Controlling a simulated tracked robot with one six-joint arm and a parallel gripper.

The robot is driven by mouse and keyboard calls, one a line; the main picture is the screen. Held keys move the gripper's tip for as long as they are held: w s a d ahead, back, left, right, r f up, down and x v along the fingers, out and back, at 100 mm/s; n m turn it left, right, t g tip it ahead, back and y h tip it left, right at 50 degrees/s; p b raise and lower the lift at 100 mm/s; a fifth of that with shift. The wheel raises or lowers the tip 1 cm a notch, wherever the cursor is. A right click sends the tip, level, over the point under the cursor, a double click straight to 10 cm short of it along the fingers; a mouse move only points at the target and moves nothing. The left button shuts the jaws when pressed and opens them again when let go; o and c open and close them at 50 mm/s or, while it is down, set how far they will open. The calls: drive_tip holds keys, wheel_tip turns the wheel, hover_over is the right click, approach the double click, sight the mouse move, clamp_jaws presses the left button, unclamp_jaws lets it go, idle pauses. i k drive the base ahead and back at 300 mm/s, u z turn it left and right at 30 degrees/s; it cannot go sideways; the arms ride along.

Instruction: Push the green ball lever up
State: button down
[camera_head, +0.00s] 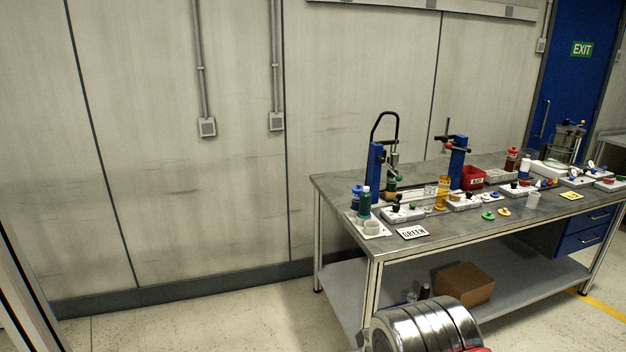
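A small green knob (412,207) shows by the white box (403,214) at the left part of the workbench, behind the sign reading GREEN (412,233). It is too small to tell whether it is the green ball lever or how the lever is tilted. Darker knobs stand on the same white box. My gripper is not in view, so its opening and its distance from the lever do not show.
The grey workbench (340,186) stands at right against the wall. It holds blue pump columns, bottles, a red bin (473,177) and other white boxes. A shiny ribbed cylinder (430,325) is in the foreground before it. The floor at left is clear.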

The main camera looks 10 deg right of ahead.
sight(398, 178)
drive_tip(key=i, duration=1.35)
drive_tip(key=z, duration=0.05)
